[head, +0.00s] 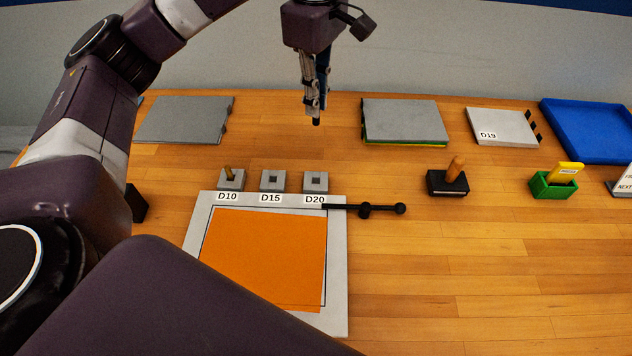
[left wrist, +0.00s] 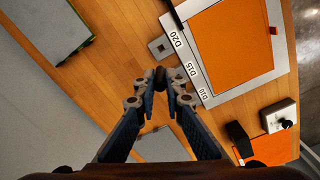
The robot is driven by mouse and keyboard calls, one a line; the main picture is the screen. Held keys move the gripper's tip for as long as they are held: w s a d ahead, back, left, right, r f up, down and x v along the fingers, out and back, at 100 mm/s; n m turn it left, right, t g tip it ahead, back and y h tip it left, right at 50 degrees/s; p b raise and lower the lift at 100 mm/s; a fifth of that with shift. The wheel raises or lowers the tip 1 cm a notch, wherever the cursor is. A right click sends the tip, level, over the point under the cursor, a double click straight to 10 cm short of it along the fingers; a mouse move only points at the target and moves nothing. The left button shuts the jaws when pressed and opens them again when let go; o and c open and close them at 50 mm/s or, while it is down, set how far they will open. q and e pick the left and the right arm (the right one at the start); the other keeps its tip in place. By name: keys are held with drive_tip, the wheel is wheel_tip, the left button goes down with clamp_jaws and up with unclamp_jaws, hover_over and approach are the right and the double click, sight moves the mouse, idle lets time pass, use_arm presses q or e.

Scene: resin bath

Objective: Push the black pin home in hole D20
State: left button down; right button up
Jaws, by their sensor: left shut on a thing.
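My left gripper (head: 314,98) is shut on the black pin (head: 316,121), whose short dark end pokes out below the fingertips. It is held well above the table, roughly in line with the D20 block in the head view. The D20 block (head: 316,182) is grey with a dark square hole that looks empty; it also shows in the left wrist view (left wrist: 160,46), apart from the fingertips. In that view the left gripper (left wrist: 168,76) has its tips close together around a dark piece. My right gripper is out of view.
The D15 block (head: 272,181) looks empty; the D10 block (head: 231,184) holds a brass-coloured pin. A grey board with an orange sheet (head: 265,255) lies in front, with a black lever (head: 375,209) at its right corner. A black block with an orange handle (head: 448,182) stands right.

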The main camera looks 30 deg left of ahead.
sight(315, 125)
use_arm(q)
wheel_tip(315, 125, down, 6)
drive_tip(key=shift+s+r+p, duration=0.1)
drive_tip(key=shift+s+p, duration=0.05)
drive_tip(key=shift+p, duration=0.55)
wheel_tip(315, 125, down, 13)
drive_tip(key=p, duration=0.3)
drive_tip(key=shift+r, duration=0.1)
drive_tip(key=shift+f, duration=0.45)
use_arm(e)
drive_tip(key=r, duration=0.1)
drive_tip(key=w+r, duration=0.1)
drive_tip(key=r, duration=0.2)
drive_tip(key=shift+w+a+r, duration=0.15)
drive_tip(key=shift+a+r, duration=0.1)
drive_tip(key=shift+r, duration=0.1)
use_arm(q)
drive_tip(key=shift+f, duration=0.1)
drive_tip(key=c, duration=2)
unclamp_jaws()
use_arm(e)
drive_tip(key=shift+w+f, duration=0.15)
